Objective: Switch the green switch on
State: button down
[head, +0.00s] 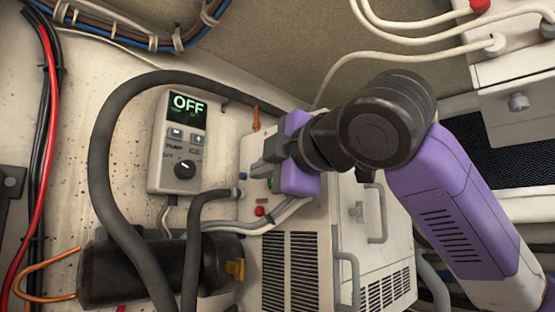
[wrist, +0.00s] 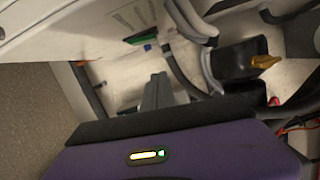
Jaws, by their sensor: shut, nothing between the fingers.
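The green switch (wrist: 143,36) shows in the wrist view as a small green piece on the pale panel, beyond my fingertips and above them in the picture. In the head view, only a sliver of green (head: 273,184) shows beside my gripper, which hides the rest. I cannot tell the switch's position. My purple gripper (head: 258,168) is in front of the cabinet's upper left part, its grey fingers pointing left. The fingers (wrist: 158,92) are shut and empty in the wrist view, apart from the green switch.
A control box (head: 180,142) with a display reading OFF and a black knob is left of the gripper. A red button (head: 259,211) sits below it on the cabinet (head: 322,215). A thick grey hose (head: 98,160) and a black cylinder (head: 135,272) lie at left. Cabinet handles stick out at right.

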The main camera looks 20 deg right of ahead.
jog(key=shift+w+d+f+p, duration=0.15)
jog(key=shift+w+d, duration=0.7)
jog(key=shift+w+d+f+p, duration=0.15)
jog(key=shift+w+d, duration=0.65)
jog(key=shift+d, duration=0.05)
jog(key=shift+w+d, duration=0.1)
jog(key=shift+d, duration=0.15)
jog(key=shift+f, duration=0.1)
